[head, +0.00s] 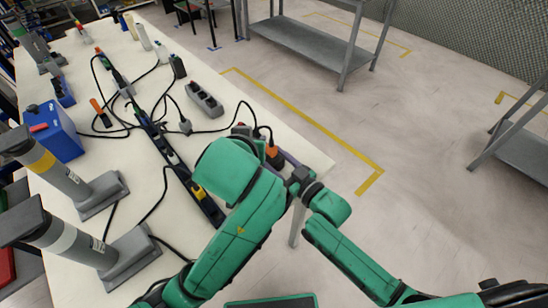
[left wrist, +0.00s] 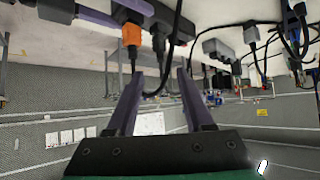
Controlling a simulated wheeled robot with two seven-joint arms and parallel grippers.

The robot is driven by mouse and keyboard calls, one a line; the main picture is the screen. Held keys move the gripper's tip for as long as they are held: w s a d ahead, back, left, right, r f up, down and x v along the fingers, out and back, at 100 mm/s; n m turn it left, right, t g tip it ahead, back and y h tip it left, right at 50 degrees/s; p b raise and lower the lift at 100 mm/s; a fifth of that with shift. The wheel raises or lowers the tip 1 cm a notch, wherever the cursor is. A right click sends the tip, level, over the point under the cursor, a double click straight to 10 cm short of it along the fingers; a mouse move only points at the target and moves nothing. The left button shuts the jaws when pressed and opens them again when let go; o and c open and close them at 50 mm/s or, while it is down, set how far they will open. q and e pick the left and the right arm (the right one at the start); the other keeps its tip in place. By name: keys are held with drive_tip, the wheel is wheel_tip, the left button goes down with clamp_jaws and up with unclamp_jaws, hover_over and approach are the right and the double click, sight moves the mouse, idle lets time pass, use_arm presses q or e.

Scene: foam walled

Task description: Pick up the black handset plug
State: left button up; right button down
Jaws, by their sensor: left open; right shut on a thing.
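My right gripper (head: 284,158) comes up from the lower right to the table's near corner. It is shut at an orange plug (head: 274,156) with a black cord. In the left wrist view its purple fingers (left wrist: 108,17) reach the orange plug (left wrist: 131,35). A black plug (left wrist: 180,26) sits just beside it, its cord looping down between my left fingers. My left gripper (left wrist: 158,85) is open with nothing clamped. In the head view my green arm hides the left gripper and the table under it. Which black plug is the handset's I cannot tell.
A long black power strip (head: 160,140) with several cords runs along the white table (head: 120,160). A grey socket block (head: 204,100), a blue box (head: 55,130) and grey stands (head: 128,255) also stand there. Open floor lies right of the table, before a grey shelf (head: 310,42).

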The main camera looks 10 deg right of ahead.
use_arm(q)
drive_tip(key=shift+o, duration=0.3)
drive_tip(key=shift+m, duration=0.6)
drive_tip(key=w, duration=0.1)
drive_tip(key=w+d+r, duration=0.1)
drive_tip(key=w, duration=0.2)
drive_tip(key=shift+w+d+r, duration=0.2)
drive_tip(key=shift+w+r, duration=0.05)
wheel_tip(320, 180, up, 3)
drive_tip(key=m+g, duration=0.6)
drive_tip(key=g, duration=0.3)
hover_over(258, 133)
drive_tip(key=shift+y, duration=0.3)
drive_tip(key=f, duration=1.1)
drive_tip(key=shift+w+f, duration=0.3)
drive_tip(key=shift+w, duration=0.1)
clamp_jaws()
